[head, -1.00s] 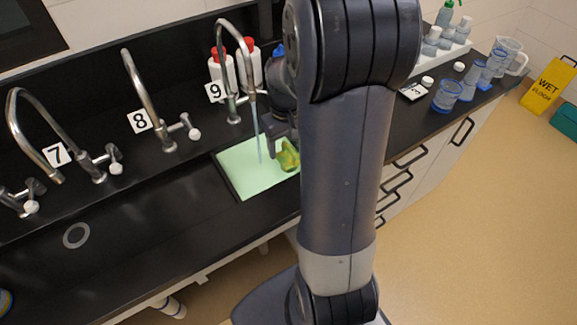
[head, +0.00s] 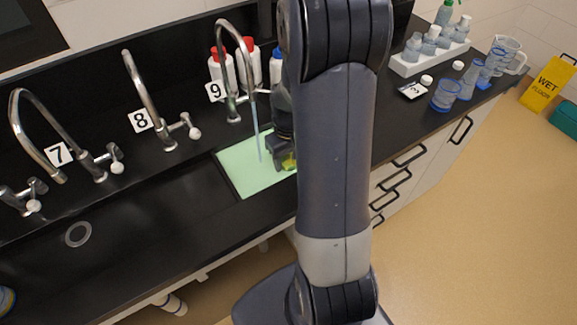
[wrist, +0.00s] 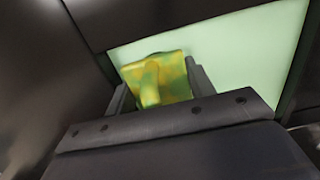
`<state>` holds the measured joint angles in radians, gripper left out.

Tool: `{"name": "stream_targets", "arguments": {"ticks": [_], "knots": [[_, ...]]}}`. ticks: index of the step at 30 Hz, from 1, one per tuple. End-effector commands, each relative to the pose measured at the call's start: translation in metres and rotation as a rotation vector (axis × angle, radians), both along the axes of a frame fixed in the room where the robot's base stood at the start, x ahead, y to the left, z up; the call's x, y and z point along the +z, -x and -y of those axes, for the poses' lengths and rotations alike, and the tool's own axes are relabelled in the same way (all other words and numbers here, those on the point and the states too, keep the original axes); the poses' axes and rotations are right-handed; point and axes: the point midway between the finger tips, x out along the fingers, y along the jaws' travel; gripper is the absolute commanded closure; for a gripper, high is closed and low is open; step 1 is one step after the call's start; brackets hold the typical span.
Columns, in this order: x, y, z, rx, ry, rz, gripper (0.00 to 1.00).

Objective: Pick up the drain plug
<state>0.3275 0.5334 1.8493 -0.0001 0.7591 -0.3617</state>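A mottled yellow-green block-like piece, which I take to be the drain plug (wrist: 158,80), shows in the wrist view between the two fingers of my gripper (wrist: 160,88). The fingers are apart, one on each side of it. I cannot tell whether they press on it or leave small gaps. In the head view the plug (head: 289,162) is mostly hidden by my gripper (head: 284,155) and arm. It is over the pale green area (head: 243,172) below tap 9. Whether it rests on that surface is unclear.
Tap 9 (head: 224,60) stands close to the left of my gripper, with a stream running down. Taps 8 (head: 145,85) and 7 (head: 35,150) are further left. Bottles (head: 249,68) stand behind. Beakers (head: 446,95) are right of my arm.

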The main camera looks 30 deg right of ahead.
Motion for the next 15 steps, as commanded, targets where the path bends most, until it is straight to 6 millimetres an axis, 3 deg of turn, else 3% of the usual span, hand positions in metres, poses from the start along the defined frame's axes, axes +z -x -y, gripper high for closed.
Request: {"name": "stream_targets", "arguments": {"ticks": [9,15], "knots": [[0.0004,-0.0001,0.0000,0.000,0.000,0.000,0.80],[0.0008,-0.0004,0.0001,0.000,0.000,0.001,0.80]]}}
